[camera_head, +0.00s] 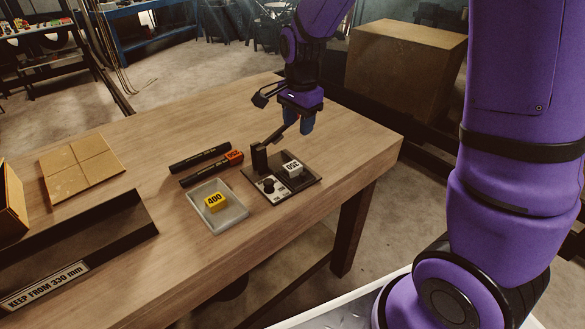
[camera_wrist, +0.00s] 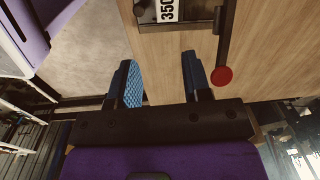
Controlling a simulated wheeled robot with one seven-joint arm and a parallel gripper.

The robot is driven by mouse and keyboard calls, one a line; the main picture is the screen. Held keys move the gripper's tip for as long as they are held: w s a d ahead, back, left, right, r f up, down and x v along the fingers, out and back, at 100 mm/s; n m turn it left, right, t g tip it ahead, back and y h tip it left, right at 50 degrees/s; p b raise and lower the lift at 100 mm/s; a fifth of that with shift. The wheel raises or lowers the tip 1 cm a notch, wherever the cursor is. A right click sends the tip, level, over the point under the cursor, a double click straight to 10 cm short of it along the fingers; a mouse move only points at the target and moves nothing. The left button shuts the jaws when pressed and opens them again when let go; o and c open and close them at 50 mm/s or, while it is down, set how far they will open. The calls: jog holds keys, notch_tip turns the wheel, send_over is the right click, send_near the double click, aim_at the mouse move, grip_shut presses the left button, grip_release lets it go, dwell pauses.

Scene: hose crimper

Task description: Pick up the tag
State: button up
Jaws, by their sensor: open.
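My gripper (camera_head: 299,121) is open and empty, above the back right part of the table, behind the crimper. Its two blue-padded fingers (camera_wrist: 158,80) are apart in the wrist view. A yellow tag marked 400 (camera_head: 215,201) lies in a grey tray. An orange-red tag marked 250 (camera_head: 234,157) sits at the end of a black hose. A white tag marked 350 (camera_head: 292,169) is on the crimper's dark base; it also shows, cut off, at the top of the wrist view (camera_wrist: 167,9). No tag is between the fingers.
The crimper (camera_head: 299,186) has a black knob and a raised lever with a red end (camera_wrist: 221,77), close to my fingers. The tray (camera_head: 232,216) stands left of it. Two black hoses (camera_head: 199,158) lie behind the tray.

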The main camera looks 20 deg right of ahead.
aim_at(293, 166)
jog(key=shift+m, duration=0.7)
jog(key=shift+w+a+f, duration=0.15)
jog(key=shift+w+f, duration=0.15)
jog(key=shift+f, duration=2.15)
jog(key=shift+w+a+f, duration=0.15)
jog(key=shift+w+f, duration=0.1)
jog(key=shift+f, duration=2.15)
jog(key=shift+w+a+f, duration=0.15)
jog(key=shift+w+f, duration=0.15)
jog(key=shift+f, duration=2.15)
jog(key=c, duration=0.6)
jog(key=shift+r, duration=0.1)
